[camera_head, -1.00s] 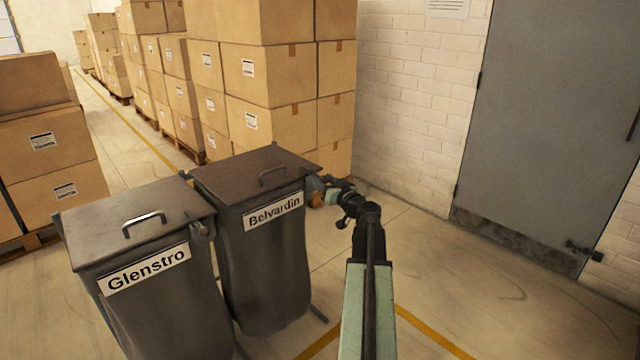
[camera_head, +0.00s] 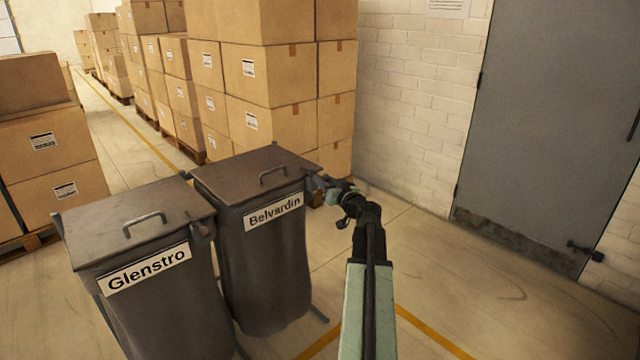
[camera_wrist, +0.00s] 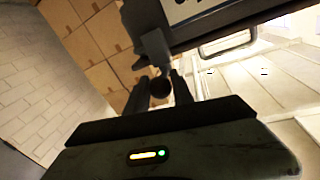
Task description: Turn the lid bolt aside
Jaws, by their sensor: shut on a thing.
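The Belvardin bin (camera_head: 262,262) is a dark grey bin with a shut, flat brown-grey lid (camera_head: 245,170) and a white name label (camera_head: 274,211). My gripper (camera_head: 318,184) is at the right front corner of its lid. In the wrist view, my gripper (camera_wrist: 168,88) has its fingers shut on the dark round knob of the lid bolt (camera_wrist: 160,87). A grey bracket (camera_wrist: 154,48) shows just above the knob, beside the bin's label edge. In the head view my gripper hides most of the bolt, so its exact angle cannot be told.
The Glenstro bin (camera_head: 160,310) stands close on the left, with its own lid bolt (camera_head: 203,229) at its right front corner. Stacked cartons (camera_head: 270,80) stand behind. Floor is clear to the right, before a grey door (camera_head: 550,130).

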